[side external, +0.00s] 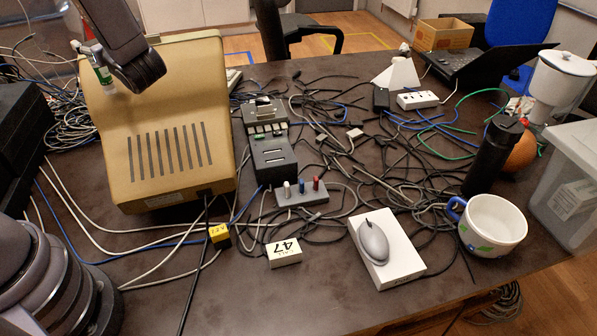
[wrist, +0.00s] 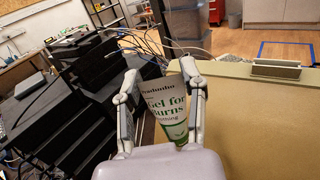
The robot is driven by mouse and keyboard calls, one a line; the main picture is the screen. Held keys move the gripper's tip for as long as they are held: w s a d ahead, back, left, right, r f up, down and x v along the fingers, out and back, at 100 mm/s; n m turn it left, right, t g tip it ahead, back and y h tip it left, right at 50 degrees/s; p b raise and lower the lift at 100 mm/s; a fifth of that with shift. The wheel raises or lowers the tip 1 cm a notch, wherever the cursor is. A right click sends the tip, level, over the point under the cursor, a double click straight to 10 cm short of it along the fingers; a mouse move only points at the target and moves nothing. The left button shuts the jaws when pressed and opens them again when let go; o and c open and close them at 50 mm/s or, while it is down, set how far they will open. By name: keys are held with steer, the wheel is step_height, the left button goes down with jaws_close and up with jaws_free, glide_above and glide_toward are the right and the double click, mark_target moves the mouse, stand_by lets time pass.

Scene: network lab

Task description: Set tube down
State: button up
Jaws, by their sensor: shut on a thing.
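The tube (wrist: 172,108) is white and green, with print reading "Gel for Burns", and sits between the two fingers of my gripper (wrist: 160,72) in the wrist view. My gripper is shut on it. In the side external view the tube (side external: 103,74) shows as a small white and green piece at upper left, tilted, in front of the upper left part of the beige monitor-like case. The tube's lower end is partly hidden by my gripper in the wrist view.
The beige case (side external: 165,180) stands below and beside my gripper. Black stacked boxes (wrist: 65,120) stand on the left. Tangled cables (side external: 350,150) cover the middle of the table. A mouse (side external: 373,242) on a white box and a mug (side external: 492,226) are at right. The table's front is partly clear.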

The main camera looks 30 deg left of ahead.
steer(key=s+d+f+n+g+h, duration=0.35)
steer(key=s+n+g, duration=0.25)
steer(key=s+g, duration=0.25)
steer(key=s+d+f+n+g+h, duration=0.3)
steer(key=s+f+n+g, duration=0.25)
steer(key=s+g, duration=0.3)
steer(key=s+d+f+n+g+h, duration=0.1)
steer(key=s+d+n+g+h, duration=0.1)
steer(key=s+d+n+h, duration=0.5)
steer(key=s+d+f+n+g+h, duration=0.1)
steer(key=d+n+h, duration=0.4)
steer(key=d+h, duration=0.7)
steer(key=w+d+f+n+t+h, duration=0.25)
steer(key=d+n+t+h, duration=0.5)
steer(key=d, duration=0.45)
steer(key=w+d+f+n+t+h, duration=0.2)
steer(key=w+f+n+t, duration=0.4)
steer(key=f+t, duration=0.3)
steer(key=shift+w+d+f+n+h, duration=0.2)
steer(key=shift+d+f+n+h, duration=0.25)
steer(key=shift+f, duration=1.1)
steer(key=shift+f, duration=0.1)
